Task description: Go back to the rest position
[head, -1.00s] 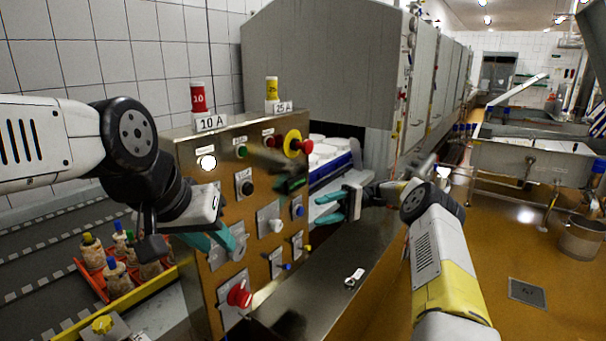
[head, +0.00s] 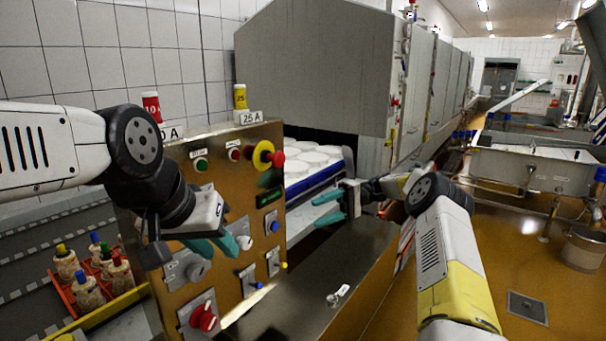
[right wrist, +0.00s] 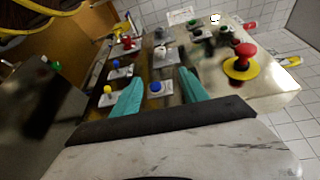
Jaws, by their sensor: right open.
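My left gripper (head: 212,246) has teal fingers and hangs in front of the left part of the control panel (head: 228,184) in the head view. Its two fingers show close together, and their gap is hard to judge. My right gripper (head: 328,207) is right of the panel in the head view, its teal fingers apart with nothing between them. In the right wrist view its fingers (right wrist: 161,92) are spread, with the panel's blue button (right wrist: 155,87) beyond the gap. Nothing is seen held by either gripper.
The panel carries a red and yellow emergency button (head: 268,155) and a red knob (head: 204,318). Red (head: 151,106) and yellow (head: 240,97) fuses stand on top. An orange crate of bottles (head: 83,303) is at lower left. White moulds (head: 310,160) lie behind the panel.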

